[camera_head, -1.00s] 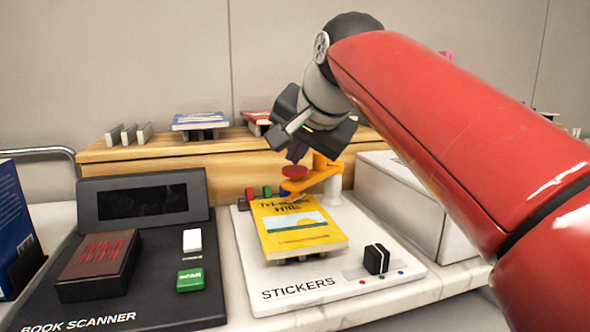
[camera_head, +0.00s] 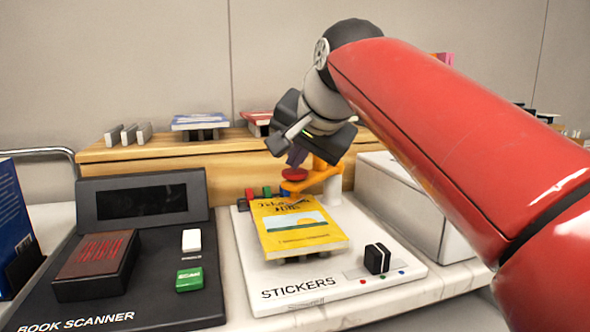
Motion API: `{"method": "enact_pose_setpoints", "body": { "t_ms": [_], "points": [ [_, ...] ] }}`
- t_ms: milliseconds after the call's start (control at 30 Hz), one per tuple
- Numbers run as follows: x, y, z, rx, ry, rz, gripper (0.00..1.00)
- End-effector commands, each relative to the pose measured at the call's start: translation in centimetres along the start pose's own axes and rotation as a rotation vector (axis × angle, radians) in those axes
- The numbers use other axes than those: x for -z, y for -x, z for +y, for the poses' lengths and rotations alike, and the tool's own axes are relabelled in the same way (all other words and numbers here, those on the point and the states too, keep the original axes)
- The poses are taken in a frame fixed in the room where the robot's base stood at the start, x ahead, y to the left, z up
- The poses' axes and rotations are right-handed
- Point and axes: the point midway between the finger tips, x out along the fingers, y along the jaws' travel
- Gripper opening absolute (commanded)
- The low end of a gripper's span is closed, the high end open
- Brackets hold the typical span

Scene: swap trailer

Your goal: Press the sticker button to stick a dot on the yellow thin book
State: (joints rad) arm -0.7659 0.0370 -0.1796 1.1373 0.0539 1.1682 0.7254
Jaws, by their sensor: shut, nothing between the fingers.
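The yellow thin book (camera_head: 297,229) lies flat on a low support on the white stickers board (camera_head: 340,290). A red round button (camera_head: 292,175) sits on the orange sticker arm (camera_head: 322,178), above the book's far edge. Whether the tips touch the button is too small to tell. No dot can be made out on the cover; its far edge is partly under the sticker arm.
A black knob (camera_head: 377,258) stands at the board's front right, by coloured dots. The book scanner (camera_head: 120,265) is at the left. A white box (camera_head: 425,215) stands right, and a wooden shelf (camera_head: 160,152) with books runs behind.

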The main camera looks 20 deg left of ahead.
Motion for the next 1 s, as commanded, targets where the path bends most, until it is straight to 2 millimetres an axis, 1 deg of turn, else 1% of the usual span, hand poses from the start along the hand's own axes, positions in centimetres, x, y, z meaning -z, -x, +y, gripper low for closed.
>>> {"method": "enact_pose_setpoints", "body": {
  "t_ms": [333, 633, 1000],
  "points": [
    [-0.3, -0.4, 0.3, -0.002, 0.000, -0.002, 0.00],
    [-0.3, -0.4, 0.2, -0.002, 0.000, -0.003, 0.00],
    [0.7, 1.0, -0.7, -0.002, 0.000, -0.002, 0.00]
  ]
}}
